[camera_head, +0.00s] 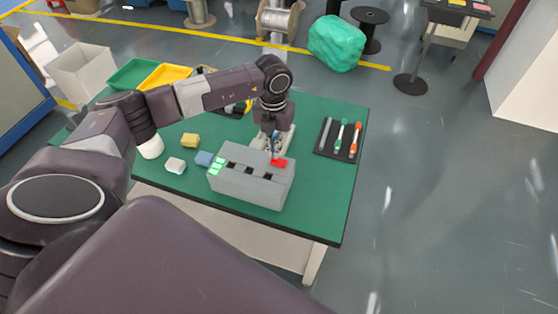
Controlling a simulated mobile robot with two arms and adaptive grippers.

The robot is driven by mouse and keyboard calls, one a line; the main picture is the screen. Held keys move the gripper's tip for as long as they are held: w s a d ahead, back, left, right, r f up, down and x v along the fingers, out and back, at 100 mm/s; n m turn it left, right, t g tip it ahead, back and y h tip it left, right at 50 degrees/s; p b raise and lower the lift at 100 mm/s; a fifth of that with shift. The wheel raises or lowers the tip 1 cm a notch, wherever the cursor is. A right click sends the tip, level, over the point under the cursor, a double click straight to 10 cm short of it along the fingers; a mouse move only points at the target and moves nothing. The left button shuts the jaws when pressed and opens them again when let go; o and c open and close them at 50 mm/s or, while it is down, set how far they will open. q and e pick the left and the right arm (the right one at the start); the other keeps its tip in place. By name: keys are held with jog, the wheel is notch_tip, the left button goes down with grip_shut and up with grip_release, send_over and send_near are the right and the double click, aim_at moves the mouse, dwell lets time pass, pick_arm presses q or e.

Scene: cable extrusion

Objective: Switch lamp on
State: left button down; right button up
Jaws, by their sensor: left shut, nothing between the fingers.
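A grey box (249,187) with dark square openings in its top stands on the green table. It carries bright green lit patches (216,166) at its left end and a red part (279,162) at its right end. My left gripper (274,156) points down at the right end of the box, close to the red part. Its fingers are shut with nothing between them. I cannot tell whether it touches the red part. No separate lamp can be made out. My right gripper is not in view.
The green table (325,205) also bears a yellow block (190,140), a white block (176,165), a blue block (204,158) and a dark tray (329,151) of tools. A green bin (131,74) and a yellow bin (166,75) stand at the back left.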

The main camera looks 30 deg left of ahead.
pick_arm(q)
jog(key=shift+f+b, duration=0.85)
jog(key=shift+f, duration=0.25)
dwell(0.8)
jog(key=shift+r+p, duration=2.25)
jog(key=shift+r, duration=1.3)
